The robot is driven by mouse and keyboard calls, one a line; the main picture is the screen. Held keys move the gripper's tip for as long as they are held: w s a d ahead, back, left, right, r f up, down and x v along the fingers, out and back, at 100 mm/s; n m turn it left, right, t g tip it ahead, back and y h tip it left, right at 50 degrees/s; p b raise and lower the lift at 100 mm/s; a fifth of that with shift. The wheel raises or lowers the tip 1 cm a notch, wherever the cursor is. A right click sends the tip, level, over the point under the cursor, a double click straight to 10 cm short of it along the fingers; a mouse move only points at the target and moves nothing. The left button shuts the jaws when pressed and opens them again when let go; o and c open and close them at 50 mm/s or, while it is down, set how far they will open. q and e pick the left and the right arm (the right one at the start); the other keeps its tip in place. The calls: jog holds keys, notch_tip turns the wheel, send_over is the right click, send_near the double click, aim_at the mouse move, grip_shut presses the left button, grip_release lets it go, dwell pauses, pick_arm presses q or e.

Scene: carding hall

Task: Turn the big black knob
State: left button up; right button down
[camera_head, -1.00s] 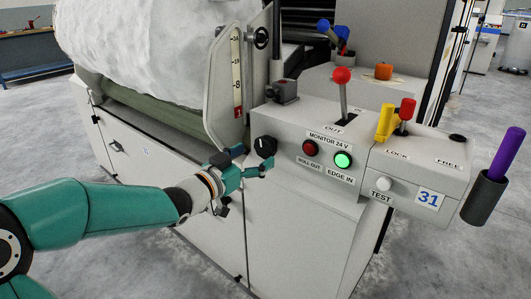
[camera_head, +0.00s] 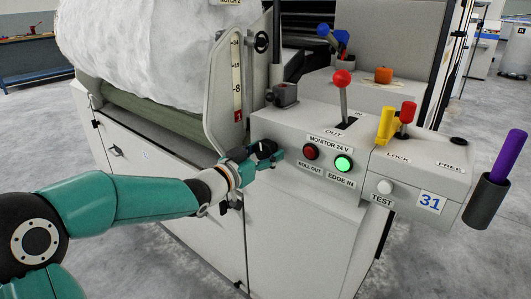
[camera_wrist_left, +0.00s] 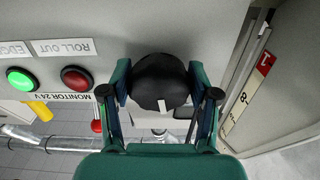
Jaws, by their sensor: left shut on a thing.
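The big black knob (camera_wrist_left: 160,82) is on the front panel of the grey machine, with a short white mark on its face. In the left wrist view it sits between the two teal fingers of my left gripper (camera_wrist_left: 160,90), which is shut on it. In the head view my left gripper (camera_head: 262,158) reaches in from the left and covers most of the knob. My right gripper is not in view.
Right of the knob are a red button (camera_head: 311,151) and a lit green button (camera_head: 343,163). Above them stands a red-balled lever (camera_head: 342,78). Further right are a yellow handle (camera_head: 387,125), a white TEST button (camera_head: 385,187) and a purple rod (camera_head: 509,156) in a dark holder.

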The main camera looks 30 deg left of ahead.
pick_arm(q)
jog(key=shift+c, duration=0.5)
jog(key=shift+f+m+b, duration=0.2)
jog(key=shift+m+b, duration=0.5)
jog(key=shift+b, duration=0.15)
jog(key=shift+r+m+b, duration=0.1)
jog(key=shift+m+b, duration=0.3)
jog(key=shift+m, duration=0.3)
jog(key=shift+r, duration=0.1)
jog(key=o, duration=1.2)
jog(key=shift+c, duration=0.2)
